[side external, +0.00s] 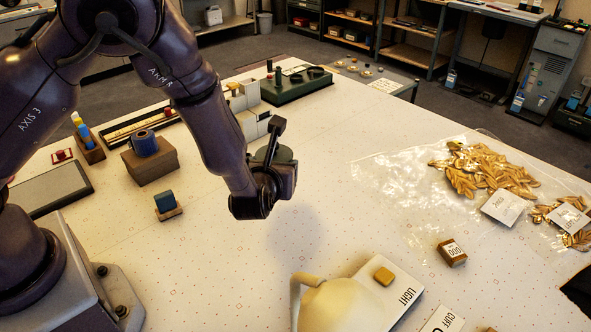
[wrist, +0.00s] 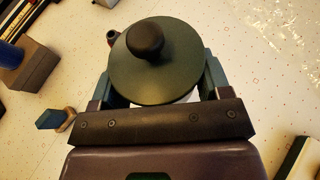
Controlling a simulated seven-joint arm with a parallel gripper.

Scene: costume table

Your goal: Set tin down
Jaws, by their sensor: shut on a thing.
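The tin has a round dark green lid with a black knob on top. In the wrist view, the tin (wrist: 150,85) sits upright between the fingers of my gripper (wrist: 157,88), with a strip of pale side showing under the lid. My gripper is shut on it. In the side view, the green lid of the tin (side external: 283,154) shows just behind my wrist, which hides most of the tin and the fingers. A soft shadow lies on the white table (side external: 330,220) nearby. I cannot tell from these views whether the tin's base touches the table.
A blue block on a small wooden base (side external: 167,204) and a brown box with a blue roll (side external: 150,160) stand to the left. White boxes (side external: 245,100) stand behind. Gold leaves in clear plastic (side external: 485,168) lie right. A switch marked LIGHT (side external: 395,288) is in front. The middle is clear.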

